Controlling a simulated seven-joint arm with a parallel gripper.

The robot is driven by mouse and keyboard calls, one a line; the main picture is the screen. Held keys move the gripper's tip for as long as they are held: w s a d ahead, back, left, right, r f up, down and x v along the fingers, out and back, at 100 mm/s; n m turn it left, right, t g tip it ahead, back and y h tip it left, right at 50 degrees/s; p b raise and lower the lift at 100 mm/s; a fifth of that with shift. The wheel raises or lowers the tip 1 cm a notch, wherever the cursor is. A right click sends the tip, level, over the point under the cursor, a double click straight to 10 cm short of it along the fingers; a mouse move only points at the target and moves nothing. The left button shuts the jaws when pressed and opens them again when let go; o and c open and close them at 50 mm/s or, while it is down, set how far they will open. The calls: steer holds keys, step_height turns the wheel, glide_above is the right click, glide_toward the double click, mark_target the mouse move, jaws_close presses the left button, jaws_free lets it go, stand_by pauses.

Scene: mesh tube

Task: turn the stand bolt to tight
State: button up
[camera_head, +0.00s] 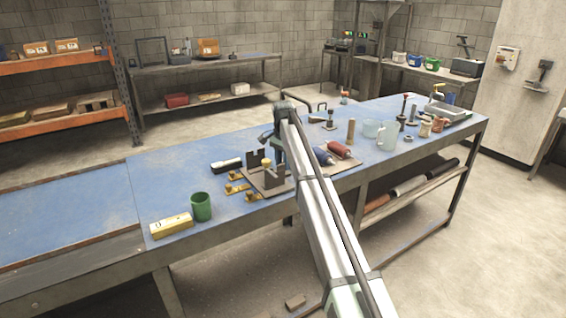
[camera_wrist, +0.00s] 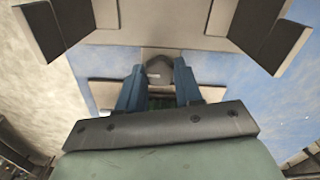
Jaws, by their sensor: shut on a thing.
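The stand (camera_head: 256,160), with dark upright plates on a flat base, is on the blue bench beside my arm. In the wrist view its grey plates (camera_wrist: 165,18) rise on both sides at the top. The stand bolt (camera_wrist: 160,68) shows as a dark grey rounded head in the wrist view. My gripper (camera_wrist: 159,84) has its two blue fingers on either side of this head and is shut on it. The bolt's shank and thread are hidden. In the head view my arm covers the fingertips and the bolt. How tight the bolt is cannot be seen.
Brass pieces (camera_head: 236,188), a black-and-white item (camera_head: 227,165), a green cup (camera_head: 201,206) and a yellow box (camera_head: 171,225) lie left of the stand. Red and blue rolls (camera_head: 338,149), clear jugs (camera_head: 387,135) and a wooden cylinder (camera_head: 351,131) are to the right. The bench's far left is clear.

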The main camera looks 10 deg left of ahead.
steer(key=o, duration=1)
steer(key=shift+o, duration=0.2)
step_height(320, 180, up, 14)
stand_by(0.4)
